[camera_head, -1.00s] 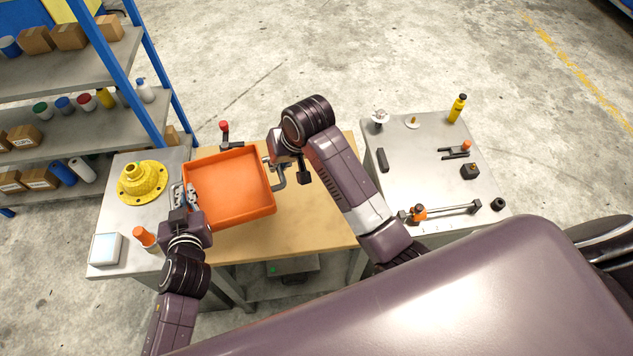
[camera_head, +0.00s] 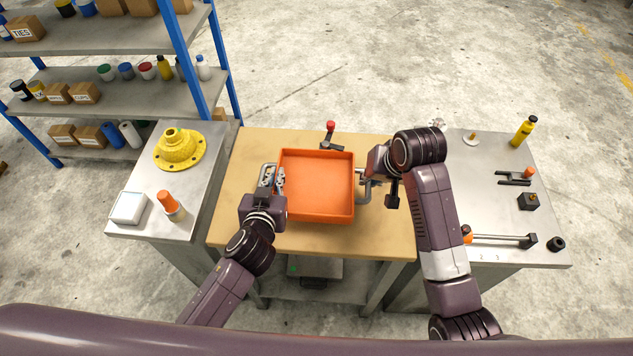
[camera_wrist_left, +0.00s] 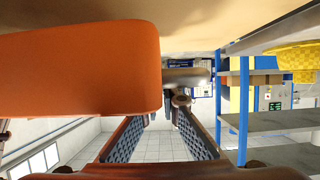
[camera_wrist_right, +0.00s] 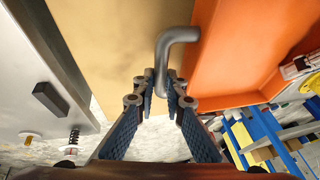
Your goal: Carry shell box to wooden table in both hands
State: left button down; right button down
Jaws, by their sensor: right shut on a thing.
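The orange shell box (camera_head: 316,187) is over the middle of the wooden table (camera_head: 240,225), open side up and roughly level. I cannot tell whether its bottom touches the top. My right gripper (camera_head: 370,180) is shut on the grey handle (camera_wrist_right: 163,65) at the box's right side. My left gripper (camera_head: 272,178) is at the left side, by the other grey handle (camera_wrist_left: 187,77). In the left wrist view its fingers are beside the box wall, and their grip on the handle is unclear.
A metal table on the left holds a yellow flange (camera_head: 180,150), a white box (camera_head: 128,207) and an orange-capped bottle (camera_head: 172,205). A red-knobbed clamp (camera_head: 329,135) stands behind the shell box. A metal table (camera_head: 490,190) with tools is on the right.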

pick_arm(q)
jog(key=shift+a+f, duration=0.1)
jog(key=shift+f, duration=0.05)
pick_arm(e)
jog(key=shift+f, duration=0.15)
